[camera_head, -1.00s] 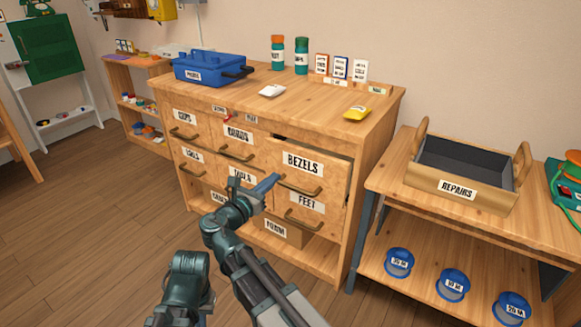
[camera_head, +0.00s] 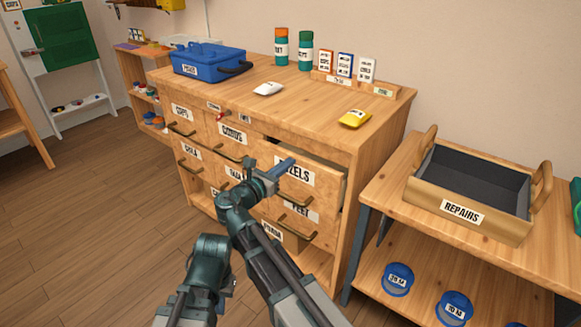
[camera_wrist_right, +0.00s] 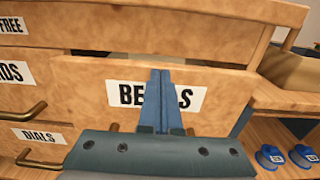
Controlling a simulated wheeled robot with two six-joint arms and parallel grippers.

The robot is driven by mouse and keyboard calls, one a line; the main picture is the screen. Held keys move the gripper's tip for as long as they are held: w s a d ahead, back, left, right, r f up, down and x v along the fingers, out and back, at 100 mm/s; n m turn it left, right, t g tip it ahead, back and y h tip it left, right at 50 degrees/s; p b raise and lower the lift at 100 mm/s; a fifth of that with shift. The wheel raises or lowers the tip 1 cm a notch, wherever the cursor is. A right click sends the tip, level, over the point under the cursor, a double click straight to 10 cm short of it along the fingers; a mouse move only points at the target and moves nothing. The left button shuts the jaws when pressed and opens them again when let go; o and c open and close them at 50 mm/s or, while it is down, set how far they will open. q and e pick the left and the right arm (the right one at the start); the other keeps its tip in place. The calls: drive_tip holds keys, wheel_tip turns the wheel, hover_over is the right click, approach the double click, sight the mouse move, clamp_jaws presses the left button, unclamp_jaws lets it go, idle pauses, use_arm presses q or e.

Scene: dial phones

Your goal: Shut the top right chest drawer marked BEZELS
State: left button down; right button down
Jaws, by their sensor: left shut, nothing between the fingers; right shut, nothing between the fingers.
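The BEZELS drawer (camera_head: 326,185) is at the top right of the wooden chest (camera_head: 385,125). It stands partly out, with a dark gap above its front and its right edge ahead of the chest face. My right gripper (camera_head: 285,164) is shut and empty in front of the drawer's label. In the right wrist view its blue fingers (camera_wrist_right: 160,100) cover the middle letters of the BEZELS label (camera_wrist_right: 190,98). I cannot tell if the fingertips touch the drawer front. My left gripper's fingers are not visible; only a teal arm part shows low down.
The FEET drawer (camera_head: 315,214) is below. A blue box (camera_head: 205,62), a white object (camera_head: 268,88) and a yellow object (camera_head: 355,118) lie on the chest top. A lower bench with the REPAIRS tray (camera_head: 475,185) stands close on the right. Floor at left is clear.

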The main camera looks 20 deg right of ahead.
use_arm(q)
drive_tip(key=shift+w+d, duration=0.1)
drive_tip(key=shift+d, duration=0.2)
use_arm(e)
drive_tip(key=shift+w+d, duration=0.2)
drive_tip(key=shift+d, duration=0.05)
drive_tip(key=x, duration=0.2)
drive_tip(key=shift+w+d, duration=0.2)
drive_tip(key=shift+s, duration=0.1)
